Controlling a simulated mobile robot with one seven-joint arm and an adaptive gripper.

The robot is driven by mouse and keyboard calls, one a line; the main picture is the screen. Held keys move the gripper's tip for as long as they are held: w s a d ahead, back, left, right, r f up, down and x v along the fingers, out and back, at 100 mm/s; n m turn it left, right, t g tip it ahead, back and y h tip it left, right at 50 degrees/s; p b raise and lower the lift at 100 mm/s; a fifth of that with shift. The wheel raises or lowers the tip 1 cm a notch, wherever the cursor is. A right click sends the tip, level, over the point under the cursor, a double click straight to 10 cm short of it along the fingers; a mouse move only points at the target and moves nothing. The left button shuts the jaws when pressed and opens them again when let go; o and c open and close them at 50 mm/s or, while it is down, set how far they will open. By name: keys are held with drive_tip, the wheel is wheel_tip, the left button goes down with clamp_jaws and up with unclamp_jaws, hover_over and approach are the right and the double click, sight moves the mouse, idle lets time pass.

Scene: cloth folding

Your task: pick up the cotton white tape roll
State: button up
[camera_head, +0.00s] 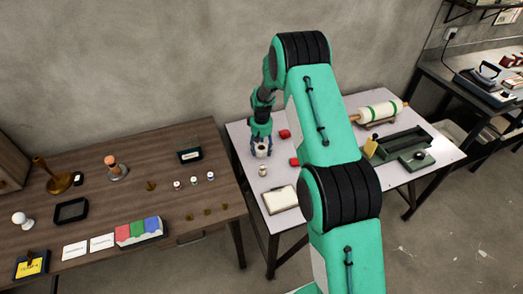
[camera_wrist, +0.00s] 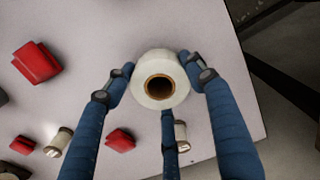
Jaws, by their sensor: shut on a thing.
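The white tape roll (camera_wrist: 148,66) shows in the wrist view with its brown core facing the camera. My gripper (camera_wrist: 157,80) has its blue fingers around the roll, with fingertips against its left and right sides and a third finger below it. The gripper is shut on the roll. In the head view the roll (camera_head: 261,150) shows as a small white shape between the fingers of my gripper (camera_head: 260,146), over the back left part of the white table (camera_head: 240,135). I cannot tell whether the roll touches the table.
Red blocks (camera_wrist: 37,62) and small spools (camera_wrist: 58,141) lie near the roll. An open book (camera_head: 280,199) lies at the table's front left. A large roll on a stand (camera_head: 377,112) and dark trays (camera_head: 402,143) are on the right. A brown table (camera_head: 120,190) with several items stands left.

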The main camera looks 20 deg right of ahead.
wheel_tip(320, 180, up, 10)
drive_tip(key=p, duration=0.2)
idle(0.3)
